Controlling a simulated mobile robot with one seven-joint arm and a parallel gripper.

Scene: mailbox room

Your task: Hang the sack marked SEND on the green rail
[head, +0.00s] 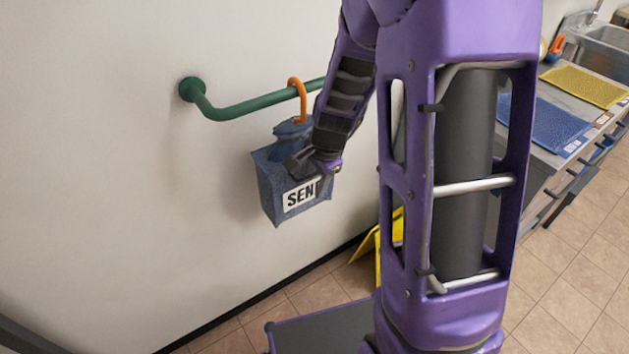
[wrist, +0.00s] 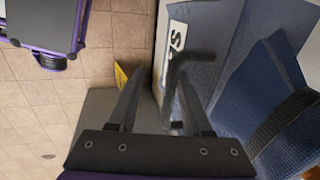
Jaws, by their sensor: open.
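The blue sack (head: 268,182) with a white label reading SEN, its last letter covered by my gripper, hangs against the wall side. An orange hook (head: 299,100) at its top loops over the green rail (head: 255,105). My gripper (head: 312,168) is open in front of the sack's upper part. In the wrist view my gripper's two fingers (wrist: 158,85) are apart, with the right finger overlapping the sack (wrist: 215,70) and its label. I cannot tell whether that finger touches the cloth. My arm hides the right end of the rail.
A yellow floor sign (head: 370,245) stands on the tiles below, partly behind my body. A counter at the right carries a blue mat (head: 545,122), a yellow mat (head: 588,86) and a sink (head: 608,45). The wall left of the sack is bare.

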